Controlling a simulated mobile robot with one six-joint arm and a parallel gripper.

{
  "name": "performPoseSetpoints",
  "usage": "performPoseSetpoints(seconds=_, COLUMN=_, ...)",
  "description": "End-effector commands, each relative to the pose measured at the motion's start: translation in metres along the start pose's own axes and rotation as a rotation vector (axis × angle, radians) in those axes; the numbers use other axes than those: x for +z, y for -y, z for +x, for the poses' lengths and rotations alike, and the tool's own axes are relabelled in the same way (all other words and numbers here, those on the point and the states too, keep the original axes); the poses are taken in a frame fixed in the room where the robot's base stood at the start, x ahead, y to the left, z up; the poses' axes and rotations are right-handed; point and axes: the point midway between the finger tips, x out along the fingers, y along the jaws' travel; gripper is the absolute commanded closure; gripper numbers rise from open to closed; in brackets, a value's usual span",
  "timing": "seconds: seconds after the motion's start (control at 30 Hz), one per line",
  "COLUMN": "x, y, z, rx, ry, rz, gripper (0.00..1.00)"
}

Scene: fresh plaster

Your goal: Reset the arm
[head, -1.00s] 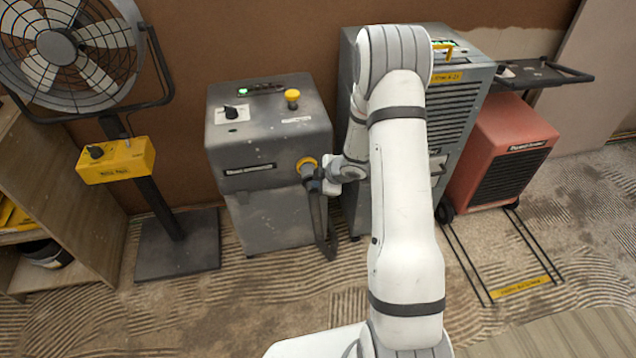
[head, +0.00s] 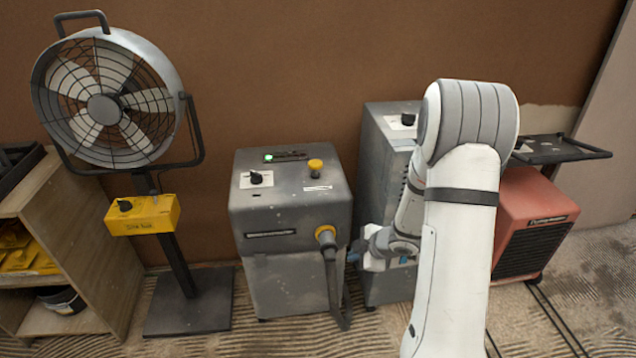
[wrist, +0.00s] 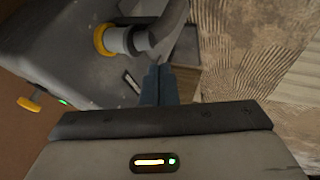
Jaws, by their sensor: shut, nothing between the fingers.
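My gripper (head: 354,256) is at the end of my white arm, just right of the hose on the grey machine. It also shows in the wrist view (wrist: 159,70), where its two blue-grey fingers are together with nothing between them. The fingers appear apart from the grey machine (head: 285,215). That machine has a yellow knob on top and a black hose (head: 333,285) on a yellow collar. In the wrist view the collar (wrist: 107,40) and hose lie beyond the fingertips. My arm hides part of the taller grey unit (head: 385,150).
A drum fan (head: 108,108) on a post with a yellow control box (head: 143,215) stands left. A wooden shelf (head: 100,275) holds yellow items at far left. A red heater (head: 530,225) and a black tray (head: 560,148) are at right. Ridged floor lies in front.

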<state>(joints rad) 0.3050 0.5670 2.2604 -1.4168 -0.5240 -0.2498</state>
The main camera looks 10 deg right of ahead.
Motion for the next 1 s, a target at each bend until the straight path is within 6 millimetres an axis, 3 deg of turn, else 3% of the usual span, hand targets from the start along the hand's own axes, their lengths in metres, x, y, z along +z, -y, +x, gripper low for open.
performPoseSetpoints(seconds=0.13, x=-0.002, y=-0.007, z=-0.007, rx=0.018, ry=0.023, rz=0.012, gripper=1.00)
performPoseSetpoints(seconds=0.27, x=-0.007, y=-0.033, z=-0.040, rx=0.090, ry=0.127, rz=0.080, gripper=1.00)
performPoseSetpoints(seconds=0.4, x=-0.019, y=-0.062, z=-0.103, rx=0.206, ry=0.294, rz=0.243, gripper=1.00)
performPoseSetpoints(seconds=0.53, x=-0.034, y=-0.069, z=-0.166, rx=0.294, ry=0.417, rz=0.441, gripper=1.00)
performPoseSetpoints(seconds=0.67, x=-0.055, y=-0.056, z=-0.224, rx=0.341, ry=0.498, rz=0.659, gripper=1.00)
performPoseSetpoints(seconds=0.8, x=-0.086, y=-0.025, z=-0.278, rx=0.338, ry=0.540, rz=0.907, gripper=1.00)
performPoseSetpoints(seconds=1.0, x=-0.137, y=0.034, z=-0.330, rx=0.236, ry=0.538, rz=1.205, gripper=1.00)
